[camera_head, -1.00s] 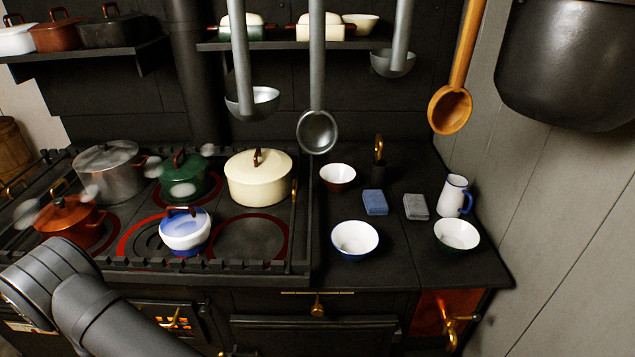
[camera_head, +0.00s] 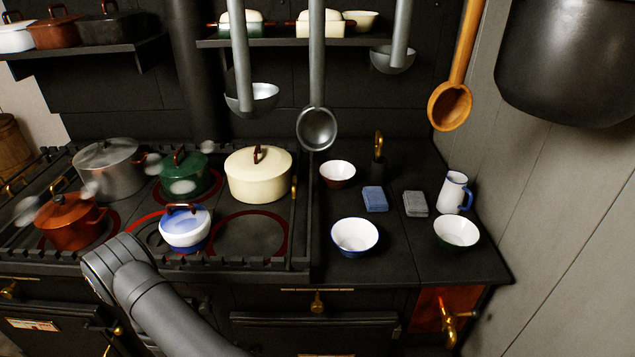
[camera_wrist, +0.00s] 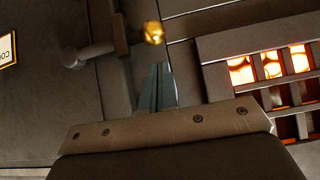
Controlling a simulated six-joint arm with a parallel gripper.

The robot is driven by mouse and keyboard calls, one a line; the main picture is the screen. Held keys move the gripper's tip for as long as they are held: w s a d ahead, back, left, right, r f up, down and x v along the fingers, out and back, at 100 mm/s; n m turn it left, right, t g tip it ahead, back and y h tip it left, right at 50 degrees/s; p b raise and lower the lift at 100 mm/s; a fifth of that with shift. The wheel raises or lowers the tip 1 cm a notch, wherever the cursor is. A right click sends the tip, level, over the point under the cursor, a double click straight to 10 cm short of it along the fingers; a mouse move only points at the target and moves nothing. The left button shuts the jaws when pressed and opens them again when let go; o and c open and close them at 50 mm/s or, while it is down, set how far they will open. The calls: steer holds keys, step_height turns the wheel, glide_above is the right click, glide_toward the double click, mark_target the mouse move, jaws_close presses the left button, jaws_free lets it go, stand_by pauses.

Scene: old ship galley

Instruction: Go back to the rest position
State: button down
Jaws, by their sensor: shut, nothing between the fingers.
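In the wrist view my gripper (camera_wrist: 156,88) is shut, with its two fingers together and nothing between them. It faces the dark stove front, just below a brass knob (camera_wrist: 154,33) in the picture. A glowing fire grate (camera_wrist: 270,66) is to its right. In the head view only my grey arm shows, at the lower left in front of the stove; the gripper itself is out of sight there.
The stove top holds a blue-and-white pot (camera_head: 185,236), an orange pot (camera_head: 70,222), a green pot (camera_head: 186,178), a grey pot (camera_head: 108,168) and a cream pot (camera_head: 258,180). Bowls and a jug (camera_head: 452,190) stand on the right counter. Ladles (camera_head: 317,128) hang above.

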steer(key=shift+d+r+m+y, duration=0.5)
steer(key=shift+d+r+y, duration=0.4)
steer(key=shift+r, duration=0.2)
steer(key=shift+d+r+m+y, duration=0.5)
steer(key=shift+d+r+y, duration=0.3)
steer(key=shift+d+r, duration=0.2)
steer(key=shift+d+r+m+t+y, duration=0.15)
steer(key=shift+d+r+m+y, duration=0.3)
steer(key=shift+d, duration=0.2)
steer(key=shift+d+r+m+t+y, duration=0.1)
steer(key=shift+d+r+m+y, duration=0.15)
steer(key=shift+d+y, duration=0.4)
steer(key=shift+d+r+m+t+y, duration=0.15)
steer(key=shift+d+r+m+y, duration=0.25)
steer(key=shift+d, duration=0.3)
